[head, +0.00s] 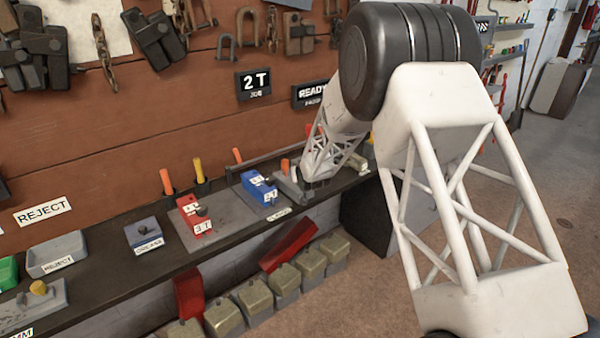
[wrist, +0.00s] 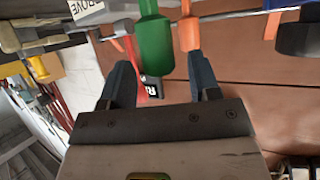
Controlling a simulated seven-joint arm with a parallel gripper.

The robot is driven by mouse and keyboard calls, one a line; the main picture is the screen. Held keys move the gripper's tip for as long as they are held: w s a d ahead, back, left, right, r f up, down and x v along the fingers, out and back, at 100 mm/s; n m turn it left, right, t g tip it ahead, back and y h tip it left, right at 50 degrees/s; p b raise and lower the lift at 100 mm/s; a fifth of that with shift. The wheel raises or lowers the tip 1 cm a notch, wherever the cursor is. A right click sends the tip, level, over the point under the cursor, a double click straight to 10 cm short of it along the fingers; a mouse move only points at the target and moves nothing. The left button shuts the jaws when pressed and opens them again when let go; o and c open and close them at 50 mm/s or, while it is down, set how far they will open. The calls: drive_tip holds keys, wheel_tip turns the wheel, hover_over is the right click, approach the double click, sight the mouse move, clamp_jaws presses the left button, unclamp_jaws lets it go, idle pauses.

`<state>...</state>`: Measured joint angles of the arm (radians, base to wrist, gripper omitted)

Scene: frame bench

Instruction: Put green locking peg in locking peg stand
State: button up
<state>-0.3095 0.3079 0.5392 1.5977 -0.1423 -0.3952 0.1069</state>
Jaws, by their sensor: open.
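The green locking peg (wrist: 154,45) shows in the wrist view, with its lower end between the two fingers of my gripper (wrist: 158,62). The fingers are apart on either side of it, with a gap to the left finger; I cannot tell how far away in depth the peg is. An orange peg (wrist: 188,30) is just right of it, by the right finger's tip. In the head view my wrist (head: 325,155) is low over the far end of the bench and hides the green peg. I cannot tell which part is the locking peg stand.
The bench (head: 110,262) carries a red block (head: 195,216), a blue block (head: 259,188) and a grey reject bin (head: 57,253). Upright orange (head: 166,182) and yellow (head: 198,171) pegs stand at its back. Several lidded boxes (head: 253,299) stand below the front edge.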

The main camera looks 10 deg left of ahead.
drive_tip(key=v, duration=1)
drive_tip(key=shift+s+d+r, duration=0.15)
drive_tip(key=shift+s+d, duration=0.05)
drive_tip(key=shift+s, duration=0.1)
idle(0.8)
drive_tip(key=s+d+r+m+g+h, duration=0.1)
drive_tip(key=s+d+r+g+h, duration=0.1)
drive_tip(key=s+d+r, duration=0.8)
drive_tip(key=s+d+r+m+g+h, duration=0.1)
drive_tip(key=s+d+r+g, duration=0.1)
drive_tip(key=s+d+r, duration=0.7)
drive_tip(key=s+d+m+g, duration=0.1)
drive_tip(key=s+d, duration=0.3)
drive_tip(key=s, duration=1.4)
drive_tip(key=s+d+m+g+h, duration=0.1)
drive_tip(key=s+d+g, duration=0.3)
drive_tip(key=s, duration=1.4)
drive_tip(key=shift+d+f+h, duration=0.25)
drive_tip(key=shift+d+h, duration=0.05)
drive_tip(key=shift+d, duration=0.1)
